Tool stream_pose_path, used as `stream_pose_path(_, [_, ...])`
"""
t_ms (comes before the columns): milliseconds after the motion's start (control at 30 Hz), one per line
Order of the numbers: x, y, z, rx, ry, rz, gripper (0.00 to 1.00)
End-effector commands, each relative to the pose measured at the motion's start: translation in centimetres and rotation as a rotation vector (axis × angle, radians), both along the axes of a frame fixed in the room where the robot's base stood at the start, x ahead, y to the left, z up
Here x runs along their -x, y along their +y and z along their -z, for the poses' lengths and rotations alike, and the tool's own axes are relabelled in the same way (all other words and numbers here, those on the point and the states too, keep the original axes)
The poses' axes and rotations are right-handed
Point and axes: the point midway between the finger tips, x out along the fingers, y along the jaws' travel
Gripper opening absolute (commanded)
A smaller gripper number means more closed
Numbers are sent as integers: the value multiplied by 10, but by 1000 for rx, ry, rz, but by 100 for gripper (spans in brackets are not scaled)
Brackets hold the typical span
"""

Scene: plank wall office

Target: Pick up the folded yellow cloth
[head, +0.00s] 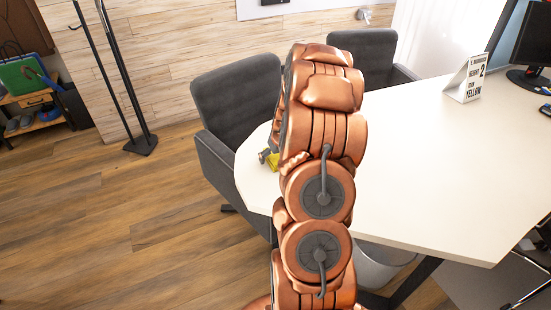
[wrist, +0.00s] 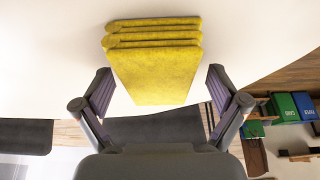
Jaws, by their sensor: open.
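The folded yellow cloth (wrist: 155,75) lies on the white table (wrist: 50,60) in the wrist view, with its stacked folds facing away from my gripper. My gripper (wrist: 159,92) is open, with one finger on each side of the cloth's near end and a gap on both sides. I cannot tell the height between fingers and cloth. In the head view a small yellow bit of the cloth (head: 273,161) shows at the table's left edge; my arm hides most of it.
A grey chair (head: 238,95) stands against the table's left side, and another grey chair (head: 368,52) is behind it. A white sign (head: 467,79) and a monitor (head: 533,40) stand at the table's far right. The table's middle right is clear.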

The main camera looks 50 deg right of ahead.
Motion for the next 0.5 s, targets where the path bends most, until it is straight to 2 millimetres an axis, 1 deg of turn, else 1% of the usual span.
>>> stream_pose_path(133, [0,0,0,0,0,0,97])
stream_pose_path(167, [0,0,0,0,0,0,95])
stream_pose_path(500, [0,0,0,0,0,0,59])
